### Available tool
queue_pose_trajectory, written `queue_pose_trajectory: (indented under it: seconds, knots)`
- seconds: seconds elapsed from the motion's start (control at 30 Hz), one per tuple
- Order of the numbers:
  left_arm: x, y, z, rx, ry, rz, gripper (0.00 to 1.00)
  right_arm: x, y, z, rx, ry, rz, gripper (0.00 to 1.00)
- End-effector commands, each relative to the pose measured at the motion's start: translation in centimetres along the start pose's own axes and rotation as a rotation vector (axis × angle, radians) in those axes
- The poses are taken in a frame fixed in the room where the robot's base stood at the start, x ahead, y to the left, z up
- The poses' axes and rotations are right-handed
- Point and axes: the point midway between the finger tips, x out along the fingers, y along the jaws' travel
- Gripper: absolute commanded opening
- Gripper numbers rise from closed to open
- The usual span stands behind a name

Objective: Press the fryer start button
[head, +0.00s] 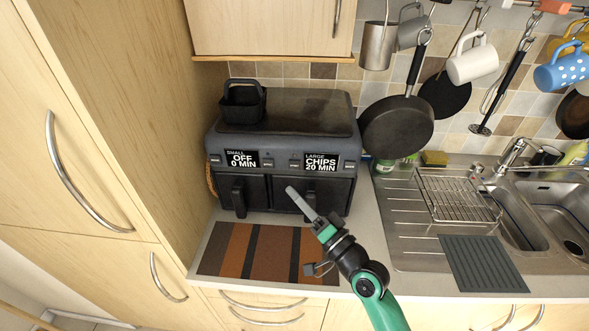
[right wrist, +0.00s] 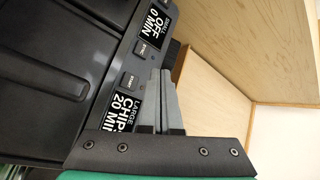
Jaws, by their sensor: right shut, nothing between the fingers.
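The dark grey air fryer (head: 283,150) stands on the counter against the tiled wall. Its left display (head: 242,159) reads SMALL OFF 0 MIN and its right display (head: 321,163) reads LARGE CHIPS 20 MIN. Small square buttons sit between the displays; one button (right wrist: 130,80) is beside the large display in the right wrist view, and another button (right wrist: 142,47) is beside the small display. My right gripper (head: 290,190) is shut and empty, its tips before the drawer fronts, below the button row. In the right wrist view the shut fingers (right wrist: 161,73) overlap the panel near the buttons; contact cannot be told.
A small black basket (head: 243,104) sits on top of the fryer. A striped mat (head: 232,250) lies in front of it. Pans and mugs hang on the wall to the right, above a sink with a wire rack (head: 458,196). A wooden cabinet stands close on the left.

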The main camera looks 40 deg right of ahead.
Motion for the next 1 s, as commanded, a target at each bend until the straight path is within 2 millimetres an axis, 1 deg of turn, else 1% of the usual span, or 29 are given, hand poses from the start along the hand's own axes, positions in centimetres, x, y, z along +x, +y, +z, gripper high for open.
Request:
queue_pose_trajectory:
  seconds: [0.03,0.2,0.43,0.63,1.0]
  knots:
    - [-0.8,0.0,0.7,0.000,0.000,0.000,0.50,0.4,0.8,-0.2,-0.001,0.004,-0.001,0.00]
    - [-2.1,0.0,1.9,0.000,-0.001,0.000,0.50,2.2,2.1,-1.4,-0.002,0.003,-0.001,0.00]
    - [-3.3,0.0,3.1,0.000,0.000,0.000,0.50,4.1,3.3,-2.8,-0.001,0.001,-0.001,0.00]
    - [-3.5,0.0,3.3,0.000,0.000,0.000,0.50,4.6,3.5,-3.4,0.000,0.001,0.000,0.00]
    - [-3.5,0.0,3.2,0.000,0.000,0.000,0.50,4.6,3.4,-3.4,0.000,0.000,0.000,0.00]
